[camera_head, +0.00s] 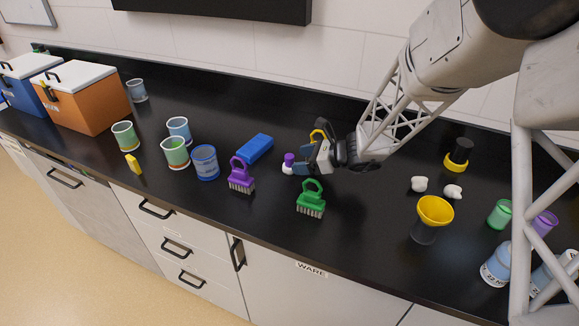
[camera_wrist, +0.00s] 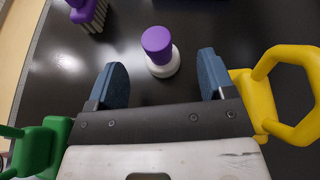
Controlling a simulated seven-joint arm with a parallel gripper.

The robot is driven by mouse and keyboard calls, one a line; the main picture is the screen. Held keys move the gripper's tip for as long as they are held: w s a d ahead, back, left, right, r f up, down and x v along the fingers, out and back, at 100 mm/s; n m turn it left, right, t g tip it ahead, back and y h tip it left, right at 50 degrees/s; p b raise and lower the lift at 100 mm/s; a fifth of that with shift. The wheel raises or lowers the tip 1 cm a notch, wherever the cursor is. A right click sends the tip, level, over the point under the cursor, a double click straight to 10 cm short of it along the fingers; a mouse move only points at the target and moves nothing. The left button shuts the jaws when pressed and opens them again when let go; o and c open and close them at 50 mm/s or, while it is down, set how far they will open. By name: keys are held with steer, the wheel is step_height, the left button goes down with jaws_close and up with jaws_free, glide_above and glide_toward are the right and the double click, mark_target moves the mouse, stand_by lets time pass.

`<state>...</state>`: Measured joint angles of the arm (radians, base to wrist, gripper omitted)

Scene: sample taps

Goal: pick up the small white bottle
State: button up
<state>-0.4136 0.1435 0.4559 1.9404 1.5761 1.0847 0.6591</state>
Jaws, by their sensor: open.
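The small white bottle with a purple cap stands upright on the black counter. In the head view the bottle (camera_head: 287,169) is just left of my gripper (camera_head: 305,162), partly close to its fingers. In the wrist view the bottle (camera_wrist: 162,65) is in front of and between my gripper's two blue fingertips (camera_wrist: 160,72). The fingers are spread wide, with a gap to the bottle on each side, and hold nothing.
A green brush (camera_head: 311,200) stands in front of my gripper, and a purple brush (camera_head: 241,178) to its left. A yellow-handled object (camera_wrist: 285,85) is close to the right finger. A blue block (camera_head: 255,148) lies behind left. Several cups stand farther left; a yellow funnel (camera_head: 435,210) stands right.

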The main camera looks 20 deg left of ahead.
mark_target(290, 161)
steer(key=shift+x, duration=2.2)
steer(key=c, duration=1)
steer(key=shift+r, duration=5)
